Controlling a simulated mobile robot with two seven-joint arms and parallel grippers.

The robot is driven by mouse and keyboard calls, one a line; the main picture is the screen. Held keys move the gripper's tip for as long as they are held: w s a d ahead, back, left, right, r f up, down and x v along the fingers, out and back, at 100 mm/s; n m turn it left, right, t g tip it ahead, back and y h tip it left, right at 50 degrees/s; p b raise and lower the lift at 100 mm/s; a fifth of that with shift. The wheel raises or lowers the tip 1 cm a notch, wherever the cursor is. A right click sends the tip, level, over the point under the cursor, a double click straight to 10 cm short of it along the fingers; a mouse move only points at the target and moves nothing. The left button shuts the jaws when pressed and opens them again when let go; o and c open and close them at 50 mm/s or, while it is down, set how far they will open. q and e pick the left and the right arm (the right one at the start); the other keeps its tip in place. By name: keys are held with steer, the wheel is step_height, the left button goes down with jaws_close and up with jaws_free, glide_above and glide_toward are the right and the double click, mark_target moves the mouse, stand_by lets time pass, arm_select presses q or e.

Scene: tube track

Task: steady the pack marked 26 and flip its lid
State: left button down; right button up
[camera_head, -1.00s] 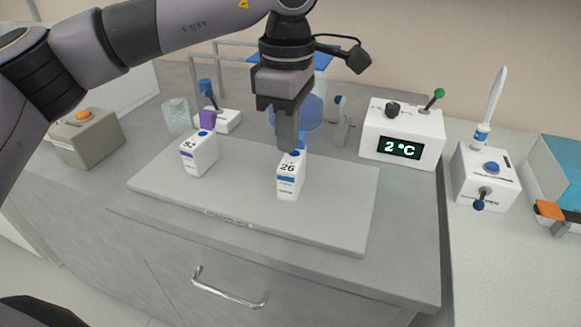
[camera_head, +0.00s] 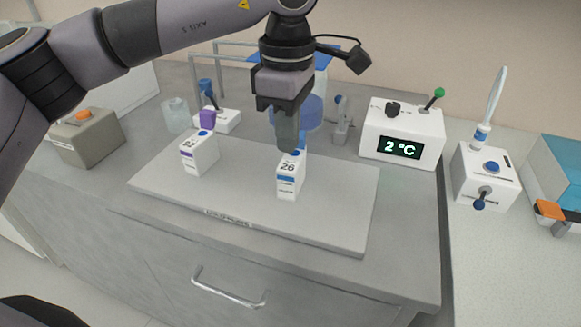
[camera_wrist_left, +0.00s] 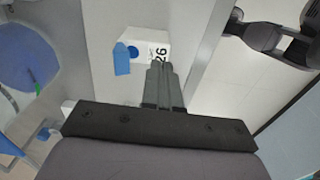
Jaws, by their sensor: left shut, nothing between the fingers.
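The pack marked 26 (camera_head: 287,187) is a small white box with a blue band, upright on the pale board (camera_head: 235,192). A blue round spot shows on its top, and its blue lid (camera_head: 302,142) seems to stand raised at the back edge. In the left wrist view the pack (camera_wrist_left: 153,46) has the blue lid (camera_wrist_left: 122,60) sticking out at its left side. My left gripper (camera_head: 288,147) is shut and empty, pointing down just above and behind the pack's top. Its fingertips (camera_wrist_left: 159,66) overlap the pack's edge in the wrist view; I cannot tell whether they touch.
A second white pack with a purple band (camera_head: 199,155) stands to the left on the board. A white box reading 2 °C (camera_head: 402,140) is behind right, a switch box (camera_head: 486,178) farther right. A glass beaker (camera_head: 176,115) and a grey button box (camera_head: 88,138) stand left. The board's front is clear.

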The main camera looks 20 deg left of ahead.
mark_target(288, 167)
arm_select(q)
steer(key=shift+f+b, duration=0.6)
steer(key=shift+f, duration=0.4)
steer(key=shift+f+b, duration=0.5)
steer(key=shift+f, duration=0.25)
steer(key=shift+r+p, duration=2.2)
steer(key=shift+r, duration=0.65)
